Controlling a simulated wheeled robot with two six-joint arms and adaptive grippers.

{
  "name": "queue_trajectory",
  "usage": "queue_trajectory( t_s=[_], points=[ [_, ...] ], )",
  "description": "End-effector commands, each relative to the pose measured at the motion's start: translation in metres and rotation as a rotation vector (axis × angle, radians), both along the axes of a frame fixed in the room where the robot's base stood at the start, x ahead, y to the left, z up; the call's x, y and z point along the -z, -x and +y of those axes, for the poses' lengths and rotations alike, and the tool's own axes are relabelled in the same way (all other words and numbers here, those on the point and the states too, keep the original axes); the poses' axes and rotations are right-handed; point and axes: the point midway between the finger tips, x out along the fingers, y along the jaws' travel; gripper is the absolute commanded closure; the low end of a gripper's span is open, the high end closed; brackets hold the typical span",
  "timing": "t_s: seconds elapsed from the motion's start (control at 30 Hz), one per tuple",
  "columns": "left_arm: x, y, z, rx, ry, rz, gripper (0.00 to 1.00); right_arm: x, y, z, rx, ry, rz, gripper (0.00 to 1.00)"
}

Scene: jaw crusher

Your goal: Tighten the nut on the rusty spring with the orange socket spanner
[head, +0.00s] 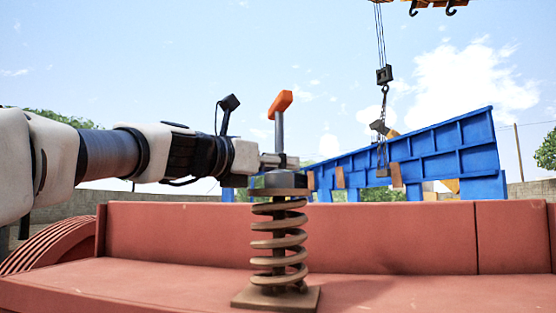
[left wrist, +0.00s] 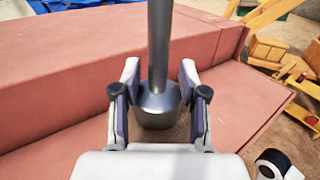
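The rusty spring (head: 279,240) stands upright on a square base plate on the red machine body. A dark nut (head: 285,179) sits at its top. The socket spanner stands upright above it, with an orange handle (head: 281,103) and grey shaft (head: 279,132). In the left wrist view its shaft (left wrist: 160,45) widens into a bell-shaped socket (left wrist: 158,103); the socket's lower end and the nut are hidden there. My left gripper (head: 282,161) reaches the spanner from the left. Its fingers (left wrist: 159,80) are open on either side of the shaft, with gaps visible. My right gripper is not in view.
The red machine body (head: 390,235) has a raised wall behind the spring. A blue beam structure (head: 430,150) and a crane hook with chain (head: 384,90) are in the background. Yellow machinery parts (left wrist: 275,50) lie beyond the machine's edge.

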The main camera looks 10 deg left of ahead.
Motion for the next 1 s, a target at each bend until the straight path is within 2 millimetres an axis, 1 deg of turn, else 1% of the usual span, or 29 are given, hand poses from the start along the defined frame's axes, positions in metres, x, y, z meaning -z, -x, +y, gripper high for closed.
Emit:
queue_trajectory(
  t_s=[0.03,0.1,0.33,1.0],
  points=[
    [0.0,0.0,0.0,0.0,-0.001,0.001,0.79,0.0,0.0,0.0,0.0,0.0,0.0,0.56],
    [0.0,0.0,0.0,0.0,-0.001,0.001,1.0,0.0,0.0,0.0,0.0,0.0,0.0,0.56],
    [0.001,0.0,0.0,-0.001,-0.001,0.001,1.0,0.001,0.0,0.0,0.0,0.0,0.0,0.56],
    [0.001,0.0,0.0,-0.068,-0.001,0.0,1.0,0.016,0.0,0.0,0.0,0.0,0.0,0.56]
  ],
)
